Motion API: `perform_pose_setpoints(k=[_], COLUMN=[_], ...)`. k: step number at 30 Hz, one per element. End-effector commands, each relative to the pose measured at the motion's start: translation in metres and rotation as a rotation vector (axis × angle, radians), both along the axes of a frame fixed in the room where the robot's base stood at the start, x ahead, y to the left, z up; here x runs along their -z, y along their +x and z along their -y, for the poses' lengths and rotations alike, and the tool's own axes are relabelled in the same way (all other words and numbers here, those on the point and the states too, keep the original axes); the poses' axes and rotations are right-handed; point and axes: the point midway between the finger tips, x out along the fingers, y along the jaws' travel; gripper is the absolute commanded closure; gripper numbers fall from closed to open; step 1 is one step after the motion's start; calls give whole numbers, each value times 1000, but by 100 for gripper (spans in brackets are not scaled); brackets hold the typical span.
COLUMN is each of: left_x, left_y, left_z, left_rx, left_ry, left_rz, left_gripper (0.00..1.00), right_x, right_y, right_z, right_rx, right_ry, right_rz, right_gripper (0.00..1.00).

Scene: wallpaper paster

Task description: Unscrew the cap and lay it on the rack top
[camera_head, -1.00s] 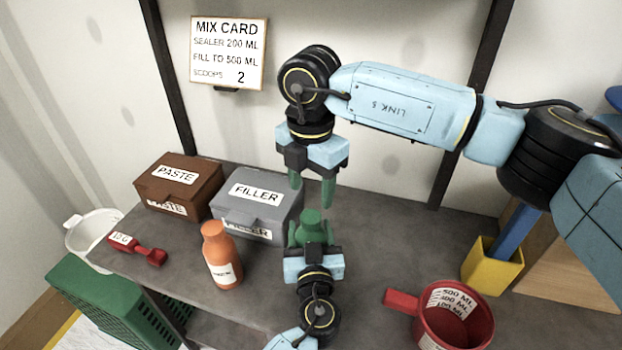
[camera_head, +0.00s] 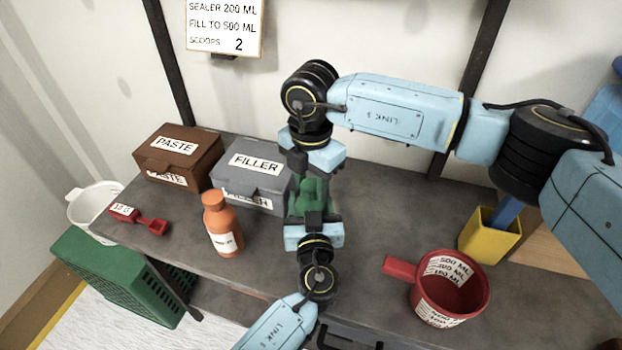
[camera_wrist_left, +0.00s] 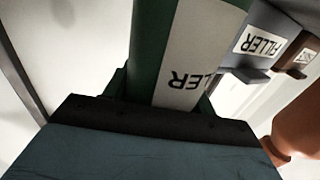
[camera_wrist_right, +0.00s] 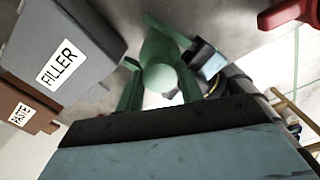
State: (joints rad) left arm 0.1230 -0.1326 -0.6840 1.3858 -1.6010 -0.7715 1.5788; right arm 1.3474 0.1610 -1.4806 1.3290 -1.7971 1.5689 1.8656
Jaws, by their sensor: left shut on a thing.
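A green bottle (camera_wrist_left: 155,50) with a white label, partly readable as "LER", stands upright at the grey rack top. My left gripper (camera_head: 313,215) is shut on the bottle's body from the front. The bottle's round green cap (camera_wrist_right: 158,77) shows in the right wrist view. My right gripper (camera_wrist_right: 160,92) points down over the bottle, with its green fingers on either side of the cap and apparently small gaps between. In the head view the right gripper (camera_head: 310,178) hides the cap and most of the bottle. The rack top (camera_head: 375,215) is grey and flat.
A grey FILLER box (camera_head: 250,180) and brown PASTE box (camera_head: 180,155) stand at the back left. An orange bottle (camera_head: 221,225), red scoop (camera_head: 140,219), red measuring jug (camera_head: 450,290) and yellow holder (camera_head: 488,240) stand around.

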Motion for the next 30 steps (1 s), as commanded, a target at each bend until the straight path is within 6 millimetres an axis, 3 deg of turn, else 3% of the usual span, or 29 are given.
perform_pose_setpoints(k=[1, 6, 11, 30], left_x=[1, 1, 1, 1], left_y=[0, 0, 0, 0], left_z=[0, 0, 0, 0], left_rx=[0, 0, 0, -1], left_ry=[1, 1, 1, 1], left_rz=[-2, -2, -2, -2], left_gripper=[100, 100, 100, 100], right_x=[0, 0, 0, -1], right_y=[0, 0, 0, 0], right_z=[0, 0, 0, 0], right_rx=[0, -1, -66, -1263], right_ry=[0, 0, -1, -2], right_rz=[0, 0, 1, 0], right_gripper=[71, 91, 91, 91])
